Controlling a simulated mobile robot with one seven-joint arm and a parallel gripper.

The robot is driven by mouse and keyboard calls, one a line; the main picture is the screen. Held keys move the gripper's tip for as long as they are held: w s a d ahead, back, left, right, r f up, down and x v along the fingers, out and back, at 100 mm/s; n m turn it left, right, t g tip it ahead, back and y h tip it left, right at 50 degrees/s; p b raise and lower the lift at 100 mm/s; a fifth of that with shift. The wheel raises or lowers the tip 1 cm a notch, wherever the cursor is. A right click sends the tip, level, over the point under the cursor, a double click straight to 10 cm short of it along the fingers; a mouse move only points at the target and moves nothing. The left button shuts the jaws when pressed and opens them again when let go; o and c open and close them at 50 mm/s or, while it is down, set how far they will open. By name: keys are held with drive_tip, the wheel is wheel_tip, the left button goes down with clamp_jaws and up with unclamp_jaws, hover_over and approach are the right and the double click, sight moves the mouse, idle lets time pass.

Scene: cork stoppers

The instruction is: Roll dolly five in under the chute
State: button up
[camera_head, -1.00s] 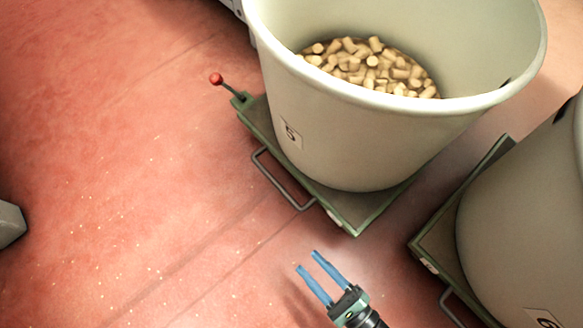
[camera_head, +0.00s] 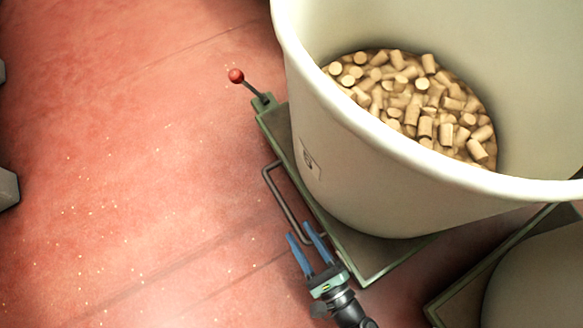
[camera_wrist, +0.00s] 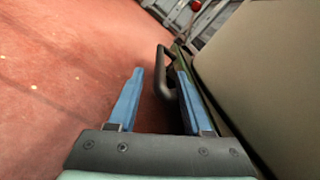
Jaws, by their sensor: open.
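Dolly five is a green flat dolly (camera_head: 376,262) carrying a large cream bin (camera_head: 345,185) part filled with corks (camera_head: 415,100). The bin's label (camera_head: 309,158) is too oblique to read clearly now. A grey bar handle (camera_head: 277,205) sticks out from the dolly's left side. My gripper (camera_head: 299,230) is open at the handle's near end. In the wrist view the handle (camera_wrist: 164,75) shows between the two blue fingers, closer to the right one; I cannot tell if they touch. A red-knobbed lever (camera_head: 236,76) stands at the dolly's far corner. I cannot make out the chute.
A second dolly (camera_head: 440,305) with another bin (camera_head: 540,275) stands close by at lower right. Grey metal framework (camera_wrist: 215,15) shows beyond the lever in the wrist view. A grey block (camera_head: 8,188) is at the left edge. The red floor on the left is open, with small specks.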

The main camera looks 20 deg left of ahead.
sight(292, 218)
drive_tip(key=b+x, duration=0.1)
drive_tip(key=x, duration=0.4)
clamp_jaws()
drive_tip(key=shift+d, duration=0.1)
idle(1.3)
